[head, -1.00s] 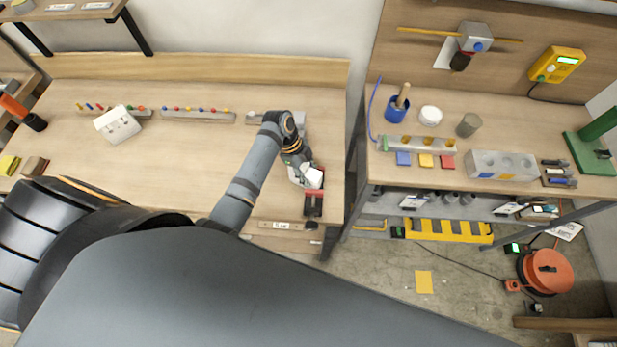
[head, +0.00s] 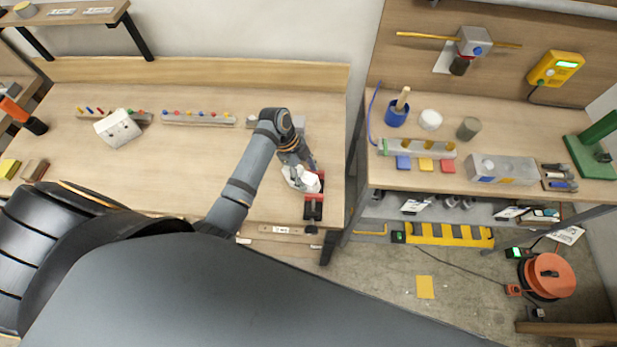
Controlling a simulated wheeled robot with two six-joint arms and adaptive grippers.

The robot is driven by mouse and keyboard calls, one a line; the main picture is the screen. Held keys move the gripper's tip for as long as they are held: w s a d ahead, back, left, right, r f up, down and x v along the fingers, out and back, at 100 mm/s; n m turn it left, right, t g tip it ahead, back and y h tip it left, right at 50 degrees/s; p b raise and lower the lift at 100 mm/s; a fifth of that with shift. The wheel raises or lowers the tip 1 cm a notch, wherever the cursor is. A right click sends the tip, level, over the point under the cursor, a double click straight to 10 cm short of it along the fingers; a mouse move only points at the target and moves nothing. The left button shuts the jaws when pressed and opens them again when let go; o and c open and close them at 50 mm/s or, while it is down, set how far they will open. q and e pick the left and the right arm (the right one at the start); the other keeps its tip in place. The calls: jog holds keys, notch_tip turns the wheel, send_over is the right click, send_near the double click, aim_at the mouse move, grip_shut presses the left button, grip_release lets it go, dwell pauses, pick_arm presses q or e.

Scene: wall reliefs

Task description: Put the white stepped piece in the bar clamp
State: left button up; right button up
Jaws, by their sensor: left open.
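The white stepped piece (head: 311,183) sits between the red jaws of the bar clamp (head: 314,199), near the front right of the left workbench. Its lower part is hidden, so I cannot tell how deep it sits. The clamp has a dark bar and a red end toward the bench's front edge. My left gripper (head: 295,180) is open, just left of the white piece and close beside it. I cannot tell whether a finger still touches it. My right gripper is not in view.
A white sloped box (head: 117,127) and a rail of coloured pegs (head: 198,117) stand toward the back of the left bench. Its middle is clear. A gap separates it from the right bench, which holds a blue cup (head: 397,116) and a grey block (head: 502,169).

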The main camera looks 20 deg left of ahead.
pick_arm(q)
jog(key=b+v, duration=0.2)
jog(key=v, duration=0.7)
jog(key=shift+w+a, duration=0.1)
jog(key=shift+a+r, duration=0.15)
jog(key=shift+r, duration=0.4)
